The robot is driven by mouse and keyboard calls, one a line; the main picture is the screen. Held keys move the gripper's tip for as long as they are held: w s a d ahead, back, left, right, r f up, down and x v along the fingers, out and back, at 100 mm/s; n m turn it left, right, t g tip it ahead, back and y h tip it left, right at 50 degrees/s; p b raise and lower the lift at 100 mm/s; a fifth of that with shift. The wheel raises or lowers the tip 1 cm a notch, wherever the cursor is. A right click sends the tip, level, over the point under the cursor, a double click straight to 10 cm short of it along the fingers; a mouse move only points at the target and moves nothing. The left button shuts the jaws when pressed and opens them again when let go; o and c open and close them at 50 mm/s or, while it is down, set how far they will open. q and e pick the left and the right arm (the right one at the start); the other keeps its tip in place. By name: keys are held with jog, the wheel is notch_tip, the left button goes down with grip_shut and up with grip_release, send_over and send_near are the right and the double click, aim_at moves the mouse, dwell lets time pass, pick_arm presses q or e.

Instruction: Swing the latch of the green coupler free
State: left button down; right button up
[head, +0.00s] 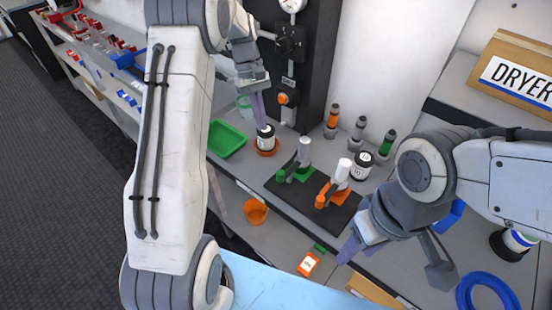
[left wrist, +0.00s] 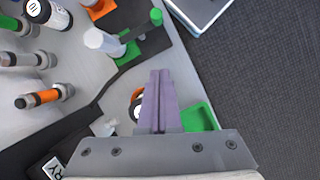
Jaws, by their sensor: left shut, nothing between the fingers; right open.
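The green coupler (head: 304,152) stands on a dark mat, with a pale cylinder, a green base and a dark latch arm ending in a green tip (head: 281,175). In the left wrist view the coupler (left wrist: 103,41) is ahead and left of my fingers, its latch tip (left wrist: 156,17) further ahead. My left gripper (head: 261,122) is shut and empty, by a white-and-black bottle (head: 265,139), apart from the coupler; its closed fingers fill the middle of the left wrist view (left wrist: 160,75). My right gripper (head: 355,228) is open, near the counter's front edge.
A similar orange coupler (head: 341,172) stands right of the green one on the dark mat (head: 343,214). Behind are several upright fittings (head: 332,120) and a bottle (head: 362,165). A green tray (head: 227,139) lies left. An orange bucket (head: 255,211) is lower down.

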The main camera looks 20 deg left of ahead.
pick_arm(q)
jog(key=p, duration=0.2)
send_near(289, 169)
jog(key=s+a+f, duration=0.2)
jog(key=a+f, duration=0.2)
jog(key=f, duration=0.1)
jog(key=s+d+p, duration=0.1)
jog(key=s+d, duration=0.2)
jog(key=shift+r, duration=0.1)
pick_arm(e)
notch_tip(289, 169, up, 4)
jog(key=shift+s+f, duration=0.1)
jog(key=shift+f, duration=0.15)
